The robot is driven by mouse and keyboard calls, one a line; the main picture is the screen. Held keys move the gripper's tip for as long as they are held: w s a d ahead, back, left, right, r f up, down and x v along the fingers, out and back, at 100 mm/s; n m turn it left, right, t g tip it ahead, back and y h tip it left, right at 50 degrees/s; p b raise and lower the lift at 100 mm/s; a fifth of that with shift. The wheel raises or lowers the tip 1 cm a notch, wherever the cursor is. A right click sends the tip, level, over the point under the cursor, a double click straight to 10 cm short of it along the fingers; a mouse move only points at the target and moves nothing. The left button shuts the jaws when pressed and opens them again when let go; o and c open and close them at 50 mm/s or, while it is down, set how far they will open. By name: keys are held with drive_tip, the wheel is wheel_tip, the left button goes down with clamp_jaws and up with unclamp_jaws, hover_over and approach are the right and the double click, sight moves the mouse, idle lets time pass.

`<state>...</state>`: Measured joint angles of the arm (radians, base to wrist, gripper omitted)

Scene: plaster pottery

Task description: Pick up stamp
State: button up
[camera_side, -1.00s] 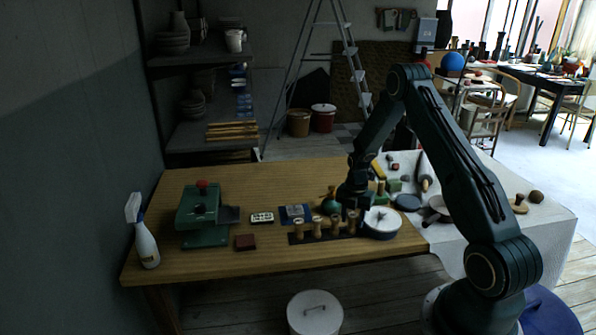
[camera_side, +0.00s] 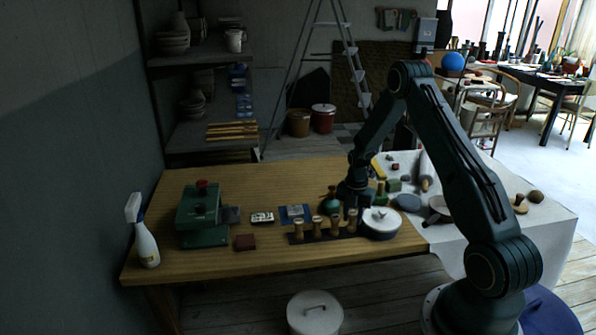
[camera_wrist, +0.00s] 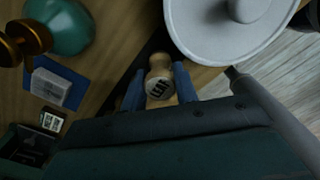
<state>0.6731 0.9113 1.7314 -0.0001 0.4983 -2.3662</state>
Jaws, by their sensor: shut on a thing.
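In the side view the gripper (camera_side: 353,205) points down at the right end of a dark strip (camera_side: 296,239), and the held stamp (camera_side: 352,221) is upright there. I cannot tell whether its base touches the strip. Other wooden stamps (camera_side: 317,227) stand in a row to its left.
A white round lidded pot (camera_side: 381,221) stands close right of the held stamp. A green round-bodied object (camera_wrist: 62,22) and a blue card (camera_side: 290,213) lie behind the row. A green press (camera_side: 200,217) and a spray bottle (camera_side: 145,242) stand left. The table's front is clear.

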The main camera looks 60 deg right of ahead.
sight(353, 212)
wheel_tip(353, 212, up, 19)
idle(0.6)
drive_tip(key=shift+r, duration=0.1)
drive_tip(key=shift+o, duration=1.2)
drive_tip(key=shift+c, duration=0.5)
drive_tip(key=shift+w, duration=0.1)
